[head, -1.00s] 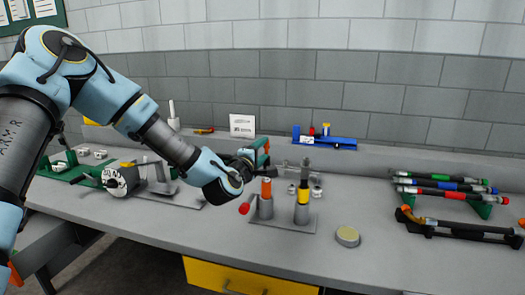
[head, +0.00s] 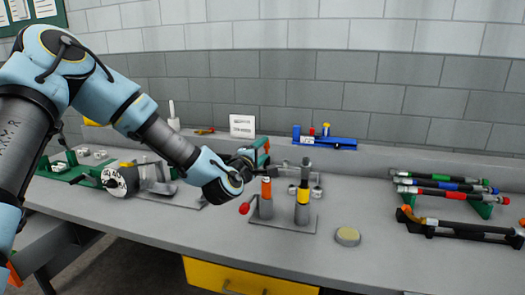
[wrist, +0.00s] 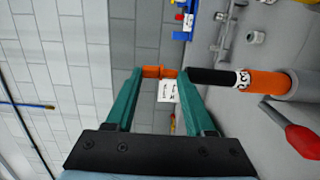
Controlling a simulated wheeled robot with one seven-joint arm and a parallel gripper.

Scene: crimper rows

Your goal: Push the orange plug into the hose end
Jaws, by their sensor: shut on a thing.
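My gripper (wrist: 158,73) has two green fingers, shut on the orange plug (wrist: 154,72). In the head view the gripper (head: 264,153) is just above the left post. The black hose (wrist: 208,76) has a white marked ring and an orange band (wrist: 264,82), and its lower part is in a grey holder (wrist: 305,86). The plug is roughly in line with the hose end. One fingertip covers the joint, so I cannot tell whether the plug is inside the hose or only against it.
A red-knobbed lever (wrist: 304,141) is beside the holder. A second post with a yellow band (head: 302,196) stands close to the right. A round yellowish disc (head: 347,236) lies in front of it. Racked hoses (head: 445,190) are at the right.

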